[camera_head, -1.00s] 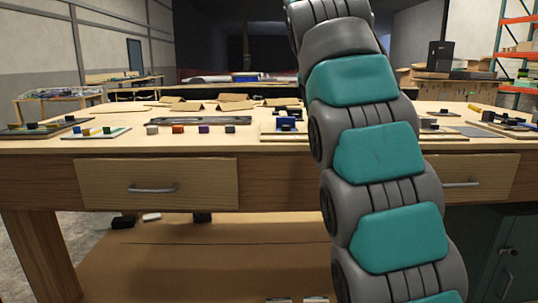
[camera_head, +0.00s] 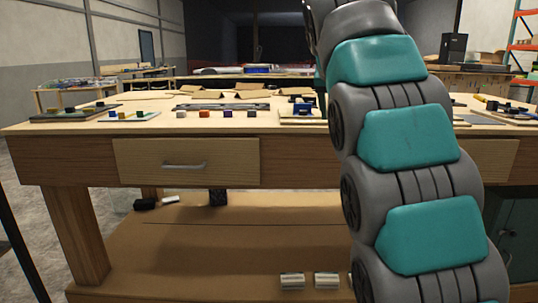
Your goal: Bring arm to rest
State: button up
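My arm, with grey links and teal covers, rises through the right half of the head view and runs out of the top edge. My gripper is outside the picture, so I cannot see its fingers or whether it holds anything. The wooden table (camera_head: 60,140) stands in front of me, and the arm hides part of its top and front on the right.
Small blocks (camera_head: 204,114), a board with coloured pieces (camera_head: 130,117) and a dark board (camera_head: 75,113) lie on the table. A drawer (camera_head: 187,161) is shut. Two light cylinders (camera_head: 326,280) lie on the lower shelf (camera_head: 200,240).

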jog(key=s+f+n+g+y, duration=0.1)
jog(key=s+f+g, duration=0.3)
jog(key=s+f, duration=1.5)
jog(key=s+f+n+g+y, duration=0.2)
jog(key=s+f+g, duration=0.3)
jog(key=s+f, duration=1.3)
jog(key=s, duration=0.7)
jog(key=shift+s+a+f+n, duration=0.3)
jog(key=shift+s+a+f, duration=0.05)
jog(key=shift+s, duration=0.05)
